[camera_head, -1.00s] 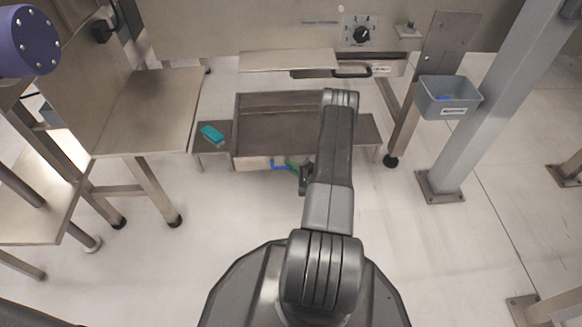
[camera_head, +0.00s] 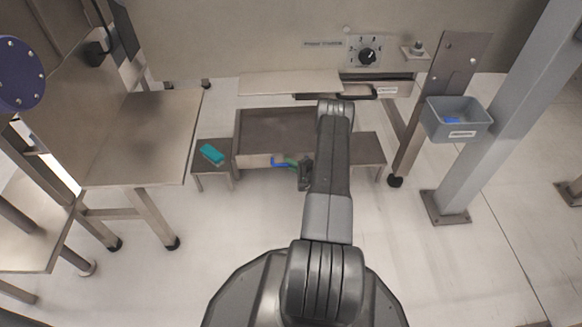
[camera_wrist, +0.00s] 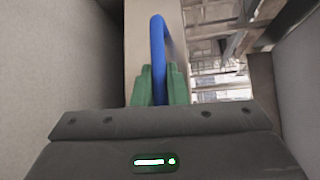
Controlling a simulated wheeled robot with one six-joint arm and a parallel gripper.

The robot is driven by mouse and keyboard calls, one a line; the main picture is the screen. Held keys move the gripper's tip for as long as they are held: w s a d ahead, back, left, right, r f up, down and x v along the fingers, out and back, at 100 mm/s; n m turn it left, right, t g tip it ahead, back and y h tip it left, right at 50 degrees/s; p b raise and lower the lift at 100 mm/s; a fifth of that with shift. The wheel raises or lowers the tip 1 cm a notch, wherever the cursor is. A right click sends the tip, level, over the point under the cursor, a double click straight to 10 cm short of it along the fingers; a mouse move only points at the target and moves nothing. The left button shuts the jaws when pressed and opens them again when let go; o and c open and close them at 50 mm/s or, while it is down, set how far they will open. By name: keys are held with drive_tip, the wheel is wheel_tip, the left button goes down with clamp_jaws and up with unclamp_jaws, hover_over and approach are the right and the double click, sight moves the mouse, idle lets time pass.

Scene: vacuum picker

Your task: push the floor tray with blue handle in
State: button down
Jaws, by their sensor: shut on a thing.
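The floor tray (camera_head: 252,160) is a metal tray low under the machine, between two low side stands. Its blue handle (camera_head: 279,162) is on the front face. My gripper (camera_head: 296,163) is at the front of the tray, partly hidden by my arm. In the wrist view the green fingers (camera_wrist: 160,88) are shut on the blue handle (camera_wrist: 158,45), which runs up between them. The tray's front face (camera_wrist: 138,40) shows behind the handle.
A teal object (camera_head: 211,153) lies on the left low stand (camera_head: 215,176). A grey bin (camera_head: 458,130) hangs at the right by a post (camera_head: 480,130). A metal table (camera_head: 140,135) stands at the left. A black handle (camera_head: 358,91) is on the machine above. The floor in front is clear.

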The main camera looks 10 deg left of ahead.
drive_tip(key=shift+w, duration=0.25)
drive_tip(key=c, duration=1.5)
unclamp_jaws()
drive_tip(key=shift+o, duration=0.2)
drive_tip(key=shift+r, duration=0.1)
drive_tip(key=shift+s+d+r, duration=0.15)
drive_tip(key=shift+d, duration=0.25)
drive_tip(key=p+v, duration=0.4)
drive_tip(key=v, duration=0.9)
drive_tip(key=shift+s+f, duration=0.2)
drive_tip(key=shift+f, duration=0.1)
drive_tip(key=shift+a, duration=0.15)
